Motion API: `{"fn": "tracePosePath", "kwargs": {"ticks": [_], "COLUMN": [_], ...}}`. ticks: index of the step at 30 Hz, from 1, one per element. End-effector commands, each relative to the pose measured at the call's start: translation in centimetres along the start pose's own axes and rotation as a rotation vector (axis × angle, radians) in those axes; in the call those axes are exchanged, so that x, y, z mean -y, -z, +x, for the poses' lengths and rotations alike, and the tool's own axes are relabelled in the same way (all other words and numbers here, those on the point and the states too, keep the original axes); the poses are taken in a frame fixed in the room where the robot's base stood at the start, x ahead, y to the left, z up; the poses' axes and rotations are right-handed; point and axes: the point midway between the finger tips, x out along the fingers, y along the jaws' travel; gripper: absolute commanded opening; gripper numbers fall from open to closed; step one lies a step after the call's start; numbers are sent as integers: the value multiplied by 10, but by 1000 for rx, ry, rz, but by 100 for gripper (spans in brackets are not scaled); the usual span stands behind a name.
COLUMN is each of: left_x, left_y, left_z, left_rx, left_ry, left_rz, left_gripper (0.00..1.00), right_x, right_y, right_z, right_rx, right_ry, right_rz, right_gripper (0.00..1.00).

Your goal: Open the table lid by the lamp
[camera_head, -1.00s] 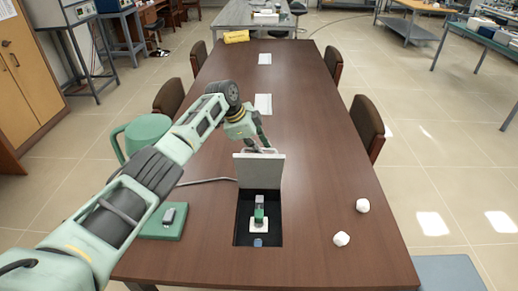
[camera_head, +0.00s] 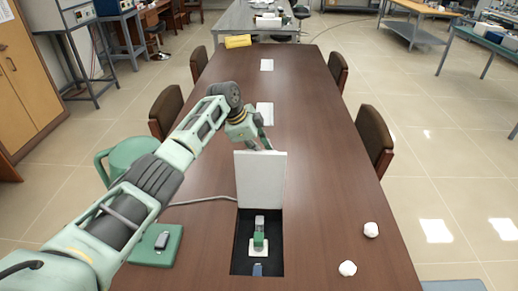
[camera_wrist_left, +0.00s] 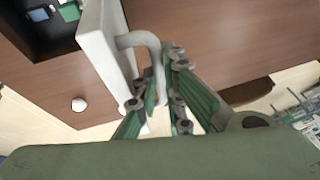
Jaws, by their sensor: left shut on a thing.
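The pale table lid (camera_head: 260,180) stands raised, roughly upright, at the far edge of a dark recess (camera_head: 243,262) in the brown table. It also shows in the left wrist view (camera_wrist_left: 105,60), with a curved pale handle (camera_wrist_left: 145,40) on its far face. My left gripper (camera_head: 266,144) is behind the lid's top edge, shut on that handle; its fingers flank the handle in the wrist view (camera_wrist_left: 165,72). The green lamp, with its round shade (camera_head: 128,155) and base (camera_head: 157,247), is left of the recess, partly behind my arm. My right gripper is out of view.
A small green and grey device (camera_head: 259,235) sits in the recess. Two white lumps (camera_head: 371,229) (camera_head: 348,268) lie to the right. Papers (camera_head: 265,110) and a yellow object (camera_head: 238,41) lie farther back. Chairs (camera_head: 374,141) line the sides. The table's right half is mostly clear.

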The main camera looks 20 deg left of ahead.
Motion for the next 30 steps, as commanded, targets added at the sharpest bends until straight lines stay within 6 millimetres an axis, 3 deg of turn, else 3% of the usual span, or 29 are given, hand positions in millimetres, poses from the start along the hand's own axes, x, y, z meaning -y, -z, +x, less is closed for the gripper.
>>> {"fn": "tracePosePath", "kwargs": {"ticks": [6, 7, 9, 20, 25, 30], "left_x": [2, 2, 2, 2, 3, 3], "left_y": [0, 0, 0, 0, 0, 0], "left_z": [-1, -1, -1, -3, -25, -64], "left_rx": [0, 0, 0, 0, -1, -1], "left_ry": [7, 7, 8, 6, 11, 13], "left_rz": [4, 4, 4, 1, 2, 2], "left_gripper": [0, 10, 16, 17, 17, 17], "right_x": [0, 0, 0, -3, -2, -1], "right_y": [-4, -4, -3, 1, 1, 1], "right_z": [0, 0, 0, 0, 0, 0], "right_rx": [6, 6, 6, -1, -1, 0], "right_ry": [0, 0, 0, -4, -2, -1], "right_rz": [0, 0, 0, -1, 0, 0], "right_gripper": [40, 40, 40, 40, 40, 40]}}
